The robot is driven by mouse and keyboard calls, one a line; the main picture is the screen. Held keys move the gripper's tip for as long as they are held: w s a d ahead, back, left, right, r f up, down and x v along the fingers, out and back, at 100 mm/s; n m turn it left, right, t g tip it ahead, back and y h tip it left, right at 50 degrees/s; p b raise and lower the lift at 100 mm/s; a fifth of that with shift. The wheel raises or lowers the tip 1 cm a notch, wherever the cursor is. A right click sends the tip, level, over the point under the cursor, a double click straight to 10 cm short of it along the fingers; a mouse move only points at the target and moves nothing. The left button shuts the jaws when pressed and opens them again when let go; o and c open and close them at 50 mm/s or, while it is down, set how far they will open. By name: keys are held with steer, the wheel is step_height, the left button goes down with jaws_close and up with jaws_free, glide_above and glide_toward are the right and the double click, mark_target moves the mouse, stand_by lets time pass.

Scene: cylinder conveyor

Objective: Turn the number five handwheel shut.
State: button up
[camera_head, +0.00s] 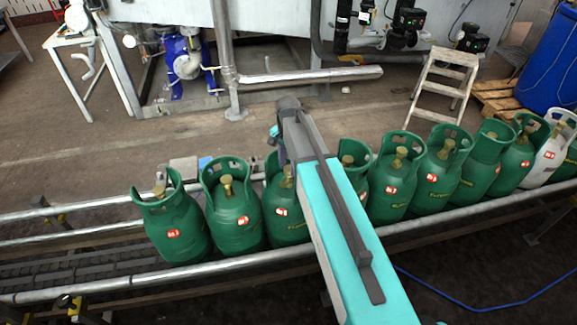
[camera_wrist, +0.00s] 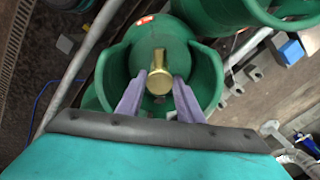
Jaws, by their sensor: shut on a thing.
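A row of green gas cylinders stands upright on the conveyor, each with an open collar around a brass valve. My gripper (camera_wrist: 160,82) reaches into the collar of one green cylinder (camera_wrist: 203,85), its lavender fingers on either side of the brass handwheel (camera_wrist: 158,66) and shut on it. My gripper is mostly hidden there too.
Two green cylinders (camera_head: 178,225) (camera_head: 236,215) stand to the left; several more (camera_head: 392,190) stand close on the right, with a white one (camera_head: 546,155) among them. Metal guard rails (camera_head: 60,292) run along the conveyor. A step stool (camera_head: 440,90) and blue drum (camera_head: 553,65) stand behind.

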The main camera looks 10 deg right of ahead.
mark_target(288, 169)
steer(key=shift+m, duration=0.6)
steer(key=o, duration=1.1)
steer(key=shift+c, duration=0.2)
steer(key=shift+r, duration=0.15)
step_height(288, 169, up, 14)
steer(key=b, duration=0.2)
steer(key=shift+f+b, duration=0.2)
steer(key=shift+b, duration=0.15)
steer(key=shift+f, duration=0.1)
